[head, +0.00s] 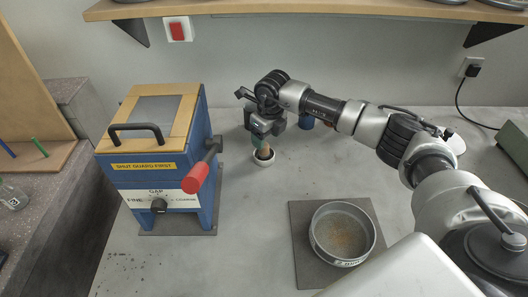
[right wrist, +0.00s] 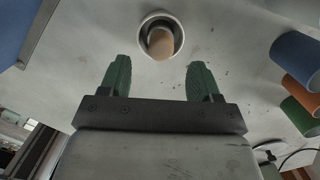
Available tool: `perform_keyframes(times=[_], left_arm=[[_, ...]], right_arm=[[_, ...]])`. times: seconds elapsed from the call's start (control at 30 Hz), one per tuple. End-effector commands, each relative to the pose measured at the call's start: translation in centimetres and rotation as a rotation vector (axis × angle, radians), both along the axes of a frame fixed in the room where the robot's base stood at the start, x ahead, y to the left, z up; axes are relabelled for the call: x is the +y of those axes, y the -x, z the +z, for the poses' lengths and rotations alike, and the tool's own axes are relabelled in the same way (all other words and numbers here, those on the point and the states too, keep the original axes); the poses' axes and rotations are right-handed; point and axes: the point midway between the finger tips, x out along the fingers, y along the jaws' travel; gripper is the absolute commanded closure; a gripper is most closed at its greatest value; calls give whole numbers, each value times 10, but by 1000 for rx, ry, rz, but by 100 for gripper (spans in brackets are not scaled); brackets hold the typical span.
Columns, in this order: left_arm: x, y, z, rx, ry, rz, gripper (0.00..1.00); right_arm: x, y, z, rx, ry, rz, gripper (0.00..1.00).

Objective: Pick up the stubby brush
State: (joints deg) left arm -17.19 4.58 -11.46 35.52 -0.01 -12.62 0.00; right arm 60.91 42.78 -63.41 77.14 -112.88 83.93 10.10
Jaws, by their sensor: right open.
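A short tan, round-ended piece (head: 264,154), which I take to be the stubby brush, stands in a small white cup (head: 262,165) on the bench. No bristles show. In the right wrist view the brush (right wrist: 161,43) and white cup (right wrist: 144,27) are just beyond the fingertips, centred between them. My right gripper (head: 259,139) is above the cup in the head view. Its green fingers are apart with nothing between them, as the right wrist view shows (right wrist: 159,80). My left gripper is not in view.
A blue machine (head: 165,187) with a red-handled lever (head: 196,178) stands left of the cup. A round metal sieve (head: 342,234) sits on a dark mat (head: 302,240) at front right. Blue (right wrist: 296,52), orange (right wrist: 302,86) and green (right wrist: 302,116) cylinders lie right in the wrist view.

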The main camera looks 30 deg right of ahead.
Motion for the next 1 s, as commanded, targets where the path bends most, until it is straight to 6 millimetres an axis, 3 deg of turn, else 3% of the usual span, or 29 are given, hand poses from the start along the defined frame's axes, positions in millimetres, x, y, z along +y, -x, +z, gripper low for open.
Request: perform_keyframes(times=[0.33,0.63,1.0], left_arm=[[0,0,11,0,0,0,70],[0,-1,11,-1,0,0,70],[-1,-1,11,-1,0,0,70]], right_arm=[[3,-8,-45,3,1,0,37],[3,-9,-50,1,0,1,37],[3,-9,-50,1,0,0,91]])
